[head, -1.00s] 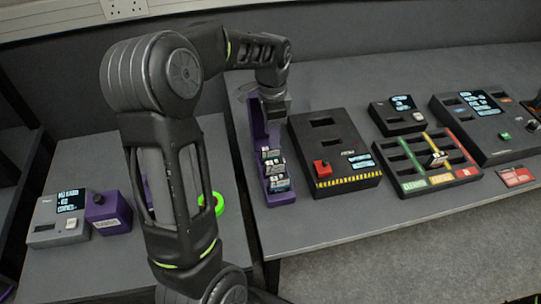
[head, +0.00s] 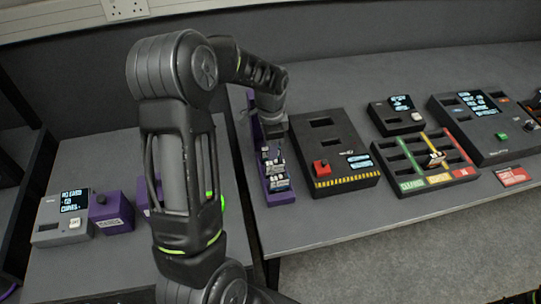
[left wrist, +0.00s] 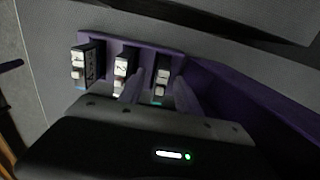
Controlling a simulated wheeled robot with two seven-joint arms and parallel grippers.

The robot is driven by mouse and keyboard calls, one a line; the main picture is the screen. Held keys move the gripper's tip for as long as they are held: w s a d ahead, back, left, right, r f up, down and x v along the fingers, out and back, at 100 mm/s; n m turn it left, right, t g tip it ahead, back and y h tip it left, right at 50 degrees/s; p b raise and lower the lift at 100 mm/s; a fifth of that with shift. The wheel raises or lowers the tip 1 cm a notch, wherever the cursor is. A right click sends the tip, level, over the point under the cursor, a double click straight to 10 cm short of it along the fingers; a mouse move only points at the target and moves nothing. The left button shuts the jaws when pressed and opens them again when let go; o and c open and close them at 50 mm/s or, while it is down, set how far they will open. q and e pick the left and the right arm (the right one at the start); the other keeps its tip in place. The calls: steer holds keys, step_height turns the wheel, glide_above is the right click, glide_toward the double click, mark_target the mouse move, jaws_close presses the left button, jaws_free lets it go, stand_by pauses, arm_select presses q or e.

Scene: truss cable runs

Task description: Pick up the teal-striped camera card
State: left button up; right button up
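A purple card rack (head: 254,128) stands at the left edge of the right-hand table, with several small black-and-white cards (head: 277,170) at its near end. My left gripper (head: 275,133) points down just above these cards. In the left wrist view the rack (left wrist: 225,87) holds three visible cards in a row. My left gripper's fingers (left wrist: 158,94) are apart, on either side of the rightmost card (left wrist: 161,78). A little teal shows low on that card; its lower part is hidden. I cannot tell whether the fingers touch it. My right gripper is not in view.
Right of the rack lie a black box (head: 335,150) with a red button, a sorting tray (head: 411,186) with coloured lanes and a small screened device (head: 397,115). A grey screened device (head: 62,218) and a purple box (head: 109,213) stand on the left table.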

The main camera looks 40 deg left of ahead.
arm_select(q)
steer(key=shift+c, duration=0.2)
stand_by(0.3)
jaws_close()
stand_by(0.4)
